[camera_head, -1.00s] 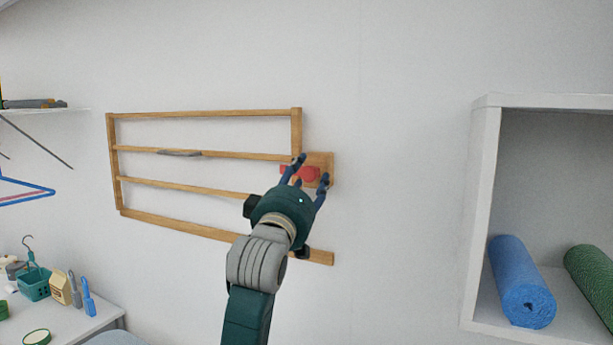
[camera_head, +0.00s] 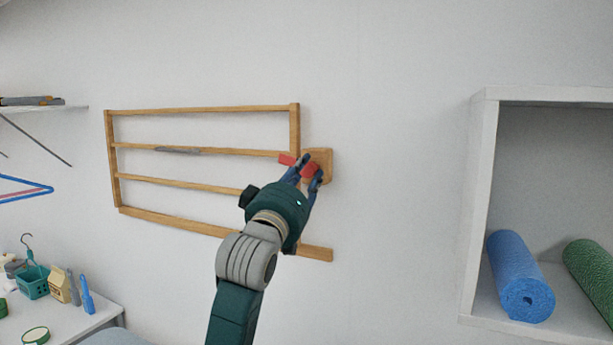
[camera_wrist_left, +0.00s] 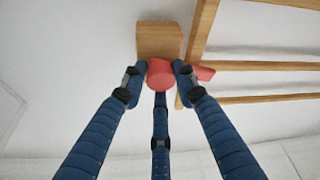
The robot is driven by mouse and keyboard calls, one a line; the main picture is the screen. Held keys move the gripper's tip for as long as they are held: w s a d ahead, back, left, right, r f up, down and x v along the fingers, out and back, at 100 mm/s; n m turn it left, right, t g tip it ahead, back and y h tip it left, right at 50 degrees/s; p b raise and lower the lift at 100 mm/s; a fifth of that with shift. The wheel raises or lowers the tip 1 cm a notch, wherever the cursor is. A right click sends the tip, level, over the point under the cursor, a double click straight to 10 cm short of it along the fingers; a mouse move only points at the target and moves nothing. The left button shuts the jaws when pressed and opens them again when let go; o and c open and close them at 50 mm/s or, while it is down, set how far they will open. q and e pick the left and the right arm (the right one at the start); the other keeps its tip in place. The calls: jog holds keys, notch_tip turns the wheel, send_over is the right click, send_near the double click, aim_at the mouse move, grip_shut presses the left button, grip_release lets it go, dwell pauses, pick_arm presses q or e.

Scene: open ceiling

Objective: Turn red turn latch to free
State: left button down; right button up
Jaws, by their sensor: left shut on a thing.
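The red turn latch (camera_head: 287,159) sits on a wooden block (camera_head: 323,161) on the wall, at the right end of a wooden rack (camera_head: 200,153). Its bar points left across the rack's upright, its left end tilted up. In the left wrist view the latch's round knob (camera_wrist_left: 160,77) is between my fingers, and its bar (camera_wrist_left: 204,73) sticks out to the right. My left gripper (camera_head: 313,168) is shut on the latch, its fingers hiding part of it. My right gripper is not in view.
A white shelf unit (camera_head: 480,210) with a blue roll (camera_head: 520,280) and a green roll (camera_head: 592,270) stands at the right. A table (camera_head: 90,318) with small items is at lower left. The wall between rack and shelf unit is bare.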

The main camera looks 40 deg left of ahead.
pick_arm(q)
jog(key=m+h, duration=0.1)
jog(key=m, duration=0.2)
jog(key=m+t+h+b, duration=0.1)
jog(key=m, duration=0.2)
jog(key=shift+s+a+h, duration=0.1)
jog(key=shift+a+h, duration=0.1)
jog(key=shift+h, duration=0.2)
jog(key=m, duration=0.2)
jog(key=m+h+b, duration=0.1)
jog(key=m, duration=0.1)
jog(key=shift+t+h, duration=0.3)
jog(key=m+h+b, duration=0.1)
jog(key=m, duration=0.2)
jog(key=m+h+b, duration=0.1)
jog(key=m, duration=0.2)
jog(key=shift+s+r+h, duration=0.1)
jog(key=shift+h, duration=0.2)
jog(key=shift+a+r+m+g+h+b, duration=0.15)
jog(key=shift+m+g+h+b, duration=0.2)
jog(key=shift+m, duration=0.7)
jog(key=shift+d+r+m+g+h+b, duration=0.1)
jog(key=shift+m+g+h+b, duration=0.25)
jog(key=shift+m, duration=0.7)
jog(key=c, duration=1.4)
grip_release()
jog(key=shift+o, duration=0.2)
jog(key=shift+f, duration=0.15)
